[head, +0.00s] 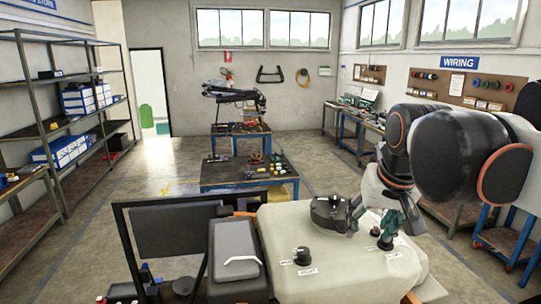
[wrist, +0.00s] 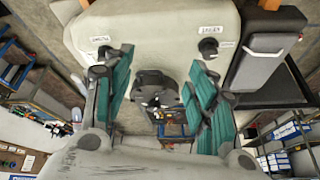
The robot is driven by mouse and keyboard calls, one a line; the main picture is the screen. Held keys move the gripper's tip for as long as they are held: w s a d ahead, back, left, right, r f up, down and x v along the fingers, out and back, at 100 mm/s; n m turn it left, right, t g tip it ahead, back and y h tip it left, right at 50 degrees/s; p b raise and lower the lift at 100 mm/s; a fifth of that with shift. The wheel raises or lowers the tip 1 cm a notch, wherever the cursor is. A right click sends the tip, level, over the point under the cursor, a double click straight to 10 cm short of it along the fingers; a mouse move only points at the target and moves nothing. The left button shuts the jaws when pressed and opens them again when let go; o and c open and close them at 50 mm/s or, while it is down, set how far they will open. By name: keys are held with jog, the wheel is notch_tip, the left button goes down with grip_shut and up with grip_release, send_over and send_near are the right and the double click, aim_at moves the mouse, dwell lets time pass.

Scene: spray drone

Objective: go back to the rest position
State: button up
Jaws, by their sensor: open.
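My gripper (head: 372,228) is at the right of the head view, low over a white rounded deck (head: 340,278) in the foreground. Its two green-padded fingers are apart. In the wrist view the fingers stand wide on both sides of my open gripper (wrist: 160,92), with nothing held between them. A dark round part (wrist: 153,80) shows in the gap beyond; I cannot tell how far off it is. In the head view a black round lid (head: 328,211) lies on the deck just left of my gripper.
Small black knobs (head: 302,256) with labels stand on the deck, beside a grey case (head: 236,252). A low table (head: 240,178) with tools is ahead, and a dark machine (head: 235,95) is on a stand behind. Shelves line the left, workbenches the right. Open floor lies left.

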jog(key=s+f+n+t, duration=0.2)
jog(key=s+f, duration=1.1)
notch_tip(320, 180, down, 31)
jog(key=b, duration=3.1)
jog(key=shift+f+b, duration=0.2)
jog(key=shift+b, duration=0.15)
